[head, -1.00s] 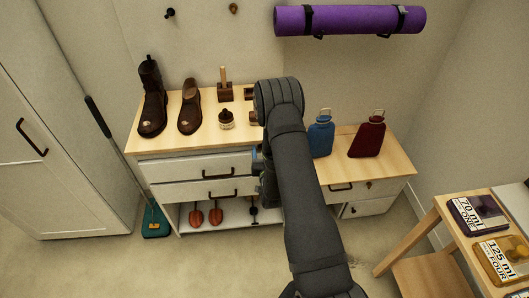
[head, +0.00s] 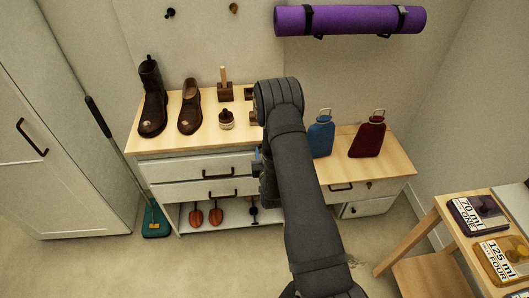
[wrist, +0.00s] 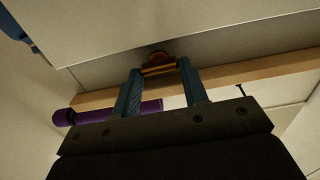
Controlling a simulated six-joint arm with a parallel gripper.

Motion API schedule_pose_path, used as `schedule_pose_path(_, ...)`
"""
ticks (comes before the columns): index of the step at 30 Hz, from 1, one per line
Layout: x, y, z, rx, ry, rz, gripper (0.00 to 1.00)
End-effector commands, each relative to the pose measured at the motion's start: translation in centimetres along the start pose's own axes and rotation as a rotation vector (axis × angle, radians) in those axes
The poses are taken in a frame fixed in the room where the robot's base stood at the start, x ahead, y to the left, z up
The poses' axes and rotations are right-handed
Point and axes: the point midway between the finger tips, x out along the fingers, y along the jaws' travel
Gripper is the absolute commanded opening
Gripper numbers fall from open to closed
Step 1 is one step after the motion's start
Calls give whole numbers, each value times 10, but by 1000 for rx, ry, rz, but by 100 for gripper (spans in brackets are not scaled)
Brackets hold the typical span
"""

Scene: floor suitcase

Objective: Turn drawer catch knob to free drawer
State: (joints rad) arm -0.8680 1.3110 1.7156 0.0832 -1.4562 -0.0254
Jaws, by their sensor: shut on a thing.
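The catch knob (wrist: 156,56), a small brown and orange piece, sits on a pale front panel in the wrist view. My gripper (wrist: 159,68) is shut on it, with one blue finger at each side. In the head view, part of my gripper (head: 258,164) shows at the right end of the white drawer unit, and my arm hides the knob. The upper drawer (head: 185,170) and the lower drawer (head: 190,193) both look closed. Each has a dark bar handle.
Boots (head: 152,110) and brushes stand on the wooden top. A blue flask (head: 321,138) and a red flask (head: 368,138) stand on the lower cabinet, right of my arm. A purple rolled mat (head: 350,19) hangs above. Floor in front is mostly clear.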

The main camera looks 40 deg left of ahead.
Motion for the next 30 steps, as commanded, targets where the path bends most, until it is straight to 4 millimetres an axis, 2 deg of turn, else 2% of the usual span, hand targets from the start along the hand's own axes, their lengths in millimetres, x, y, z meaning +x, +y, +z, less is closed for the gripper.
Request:
schedule_pose_path(5,0,0,0,-1,-1,0,17)
schedule_pose_path(6,0,0,0,-1,-1,0,46)
schedule_pose_path(9,0,0,0,0,-1,0,62)
schedule_pose_path(20,-6,0,1,1,-2,0,62)
schedule_pose_path(26,-39,0,1,0,-4,-1,62)
schedule_pose_path(30,-74,0,2,-1,-7,-1,62)
